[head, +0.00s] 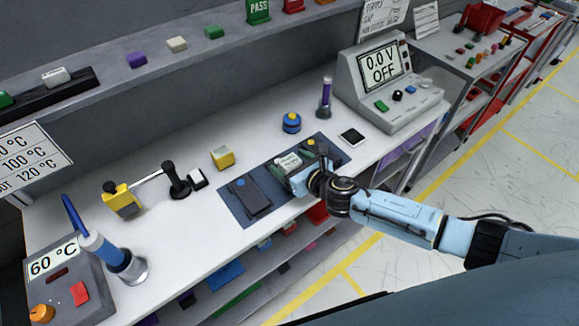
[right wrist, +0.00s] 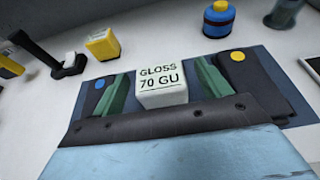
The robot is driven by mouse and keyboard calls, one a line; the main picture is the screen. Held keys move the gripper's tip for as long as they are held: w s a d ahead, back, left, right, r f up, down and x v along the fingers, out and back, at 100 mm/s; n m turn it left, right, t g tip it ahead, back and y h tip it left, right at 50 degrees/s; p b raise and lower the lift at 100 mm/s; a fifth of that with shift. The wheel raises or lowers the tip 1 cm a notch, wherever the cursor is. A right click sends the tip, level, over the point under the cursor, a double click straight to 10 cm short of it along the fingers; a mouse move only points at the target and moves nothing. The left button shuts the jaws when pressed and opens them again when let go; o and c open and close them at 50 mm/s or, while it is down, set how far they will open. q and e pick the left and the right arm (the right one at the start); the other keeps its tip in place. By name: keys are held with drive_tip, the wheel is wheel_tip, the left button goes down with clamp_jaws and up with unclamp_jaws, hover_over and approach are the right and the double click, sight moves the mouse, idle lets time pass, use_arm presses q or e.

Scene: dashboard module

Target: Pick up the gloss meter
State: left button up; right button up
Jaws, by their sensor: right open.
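The gloss meter (head: 288,161) is a small pale block on the dark blue mat (head: 233,208). In the right wrist view the gloss meter (right wrist: 162,88) shows the label "GLOSS 70 GU". My right gripper (head: 302,168) reaches over the mat from the right. In the right wrist view its two green fingers (right wrist: 162,84) are open, one on each side of the meter, with gaps visible. The meter's lower part is hidden behind the gripper body. My left gripper is not in view.
Dark flat pieces flank the meter: one with a blue dot (head: 248,194) and one with a yellow dot (right wrist: 250,80). A yellow block (head: 222,158) and a blue pot (head: 291,122) stand behind the mat. A voltage meter (head: 385,80) stands at the right.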

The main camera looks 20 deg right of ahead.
drive_tip(key=shift+w+a+f, duration=0.15)
drive_tip(key=shift+w+f, duration=0.05)
drive_tip(key=shift+w, duration=0.2)
drive_tip(key=c, duration=1.2)
